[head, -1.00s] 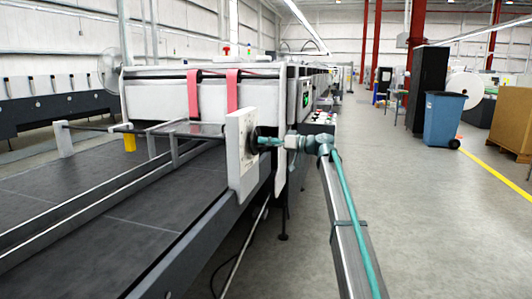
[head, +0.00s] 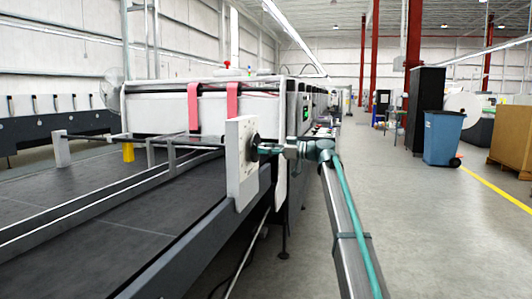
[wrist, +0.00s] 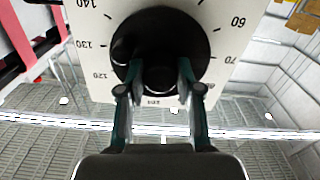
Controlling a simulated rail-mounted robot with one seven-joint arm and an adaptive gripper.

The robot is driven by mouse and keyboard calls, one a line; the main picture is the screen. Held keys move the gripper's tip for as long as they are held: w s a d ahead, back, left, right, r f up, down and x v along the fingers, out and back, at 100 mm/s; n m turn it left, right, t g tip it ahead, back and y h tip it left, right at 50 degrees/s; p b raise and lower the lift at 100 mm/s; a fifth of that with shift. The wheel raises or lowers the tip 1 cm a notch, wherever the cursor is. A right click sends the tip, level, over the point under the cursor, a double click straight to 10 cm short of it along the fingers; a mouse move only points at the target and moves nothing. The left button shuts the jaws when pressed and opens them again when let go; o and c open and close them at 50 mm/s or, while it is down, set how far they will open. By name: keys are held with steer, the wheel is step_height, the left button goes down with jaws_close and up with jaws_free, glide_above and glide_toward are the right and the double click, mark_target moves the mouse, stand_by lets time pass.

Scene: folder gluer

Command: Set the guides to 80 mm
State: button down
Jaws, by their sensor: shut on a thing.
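A white plate (head: 240,165) with a round black dial stands at the near end of the machine's side. In the wrist view, the plate (wrist: 88,60) carries printed numbers, among them 140, 130, 120, 60 and 70, around the black dial knob (wrist: 185,38). My gripper (wrist: 158,78) is shut on the knob, one finger on each side. The fingers hide the lower part of the dial, and I cannot tell the exact setting. In the head view, my gripper (head: 264,149) meets the dial from the right. Long metal guide rails (head: 118,194) lie along the dark feed bed.
A thin crossbar (head: 105,136) spans the bed behind the plate. Red belts (head: 232,99) hang over the machine front. A blue bin (head: 442,137) stands on the right. The grey floor (head: 425,235) between is clear.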

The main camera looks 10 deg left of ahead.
stand_by(0.3)
steer(key=c, duration=0.8)
jaws_free()
steer(key=shift+o, duration=0.2)
steer(key=s+d, duration=0.2)
steer(key=d, duration=1)
